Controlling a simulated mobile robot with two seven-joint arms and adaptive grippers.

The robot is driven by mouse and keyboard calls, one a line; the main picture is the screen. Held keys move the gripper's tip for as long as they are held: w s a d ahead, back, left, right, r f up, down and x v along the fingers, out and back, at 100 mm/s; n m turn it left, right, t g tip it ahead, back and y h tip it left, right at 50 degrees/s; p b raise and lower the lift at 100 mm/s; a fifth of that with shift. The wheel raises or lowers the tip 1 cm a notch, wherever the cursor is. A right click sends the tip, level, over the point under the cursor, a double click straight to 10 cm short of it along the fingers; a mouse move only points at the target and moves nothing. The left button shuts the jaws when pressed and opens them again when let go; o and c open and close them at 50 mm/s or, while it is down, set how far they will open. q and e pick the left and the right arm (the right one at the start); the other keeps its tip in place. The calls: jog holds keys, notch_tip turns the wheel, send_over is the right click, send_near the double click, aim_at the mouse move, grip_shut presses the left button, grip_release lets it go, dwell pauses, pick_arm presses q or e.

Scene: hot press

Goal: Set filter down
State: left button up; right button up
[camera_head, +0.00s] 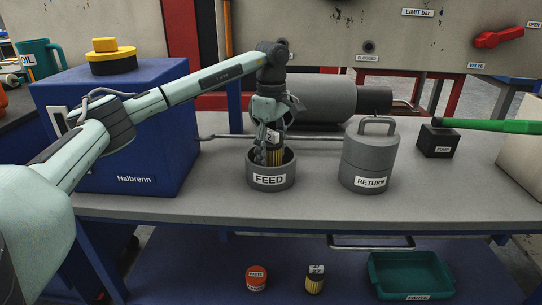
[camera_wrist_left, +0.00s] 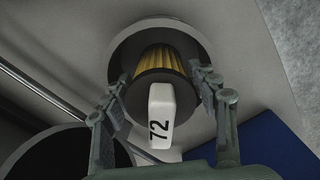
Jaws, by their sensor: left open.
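The filter (camera_head: 276,157) stands in the open grey FEED pot (camera_head: 270,181) on the bench, with its upper part above the rim. In the left wrist view the filter (camera_wrist_left: 162,60) has yellow pleats, a dark end cap and a white tag reading 72. My left gripper (camera_head: 268,152) is over the pot from above. In the wrist view its fingers (camera_wrist_left: 166,88) are spread on either side of the filter, and I see gaps between them and it. The filter's lower end is hidden inside the pot. My right gripper is in neither view.
The grey RETURN pot (camera_head: 369,160), with a handled lid on it, stands right of FEED. A blue Halbrenn box (camera_head: 140,150) is at left and a black pump block with a green lever (camera_head: 485,126) at right. The lower shelf holds a red-topped jar (camera_head: 256,278), another filter (camera_head: 315,280) and a teal tray (camera_head: 411,257).

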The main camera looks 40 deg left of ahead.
aim_at(272, 131)
pick_arm(q)
notch_tip(272, 131, up, 10)
jog(key=shift+r, duration=0.7)
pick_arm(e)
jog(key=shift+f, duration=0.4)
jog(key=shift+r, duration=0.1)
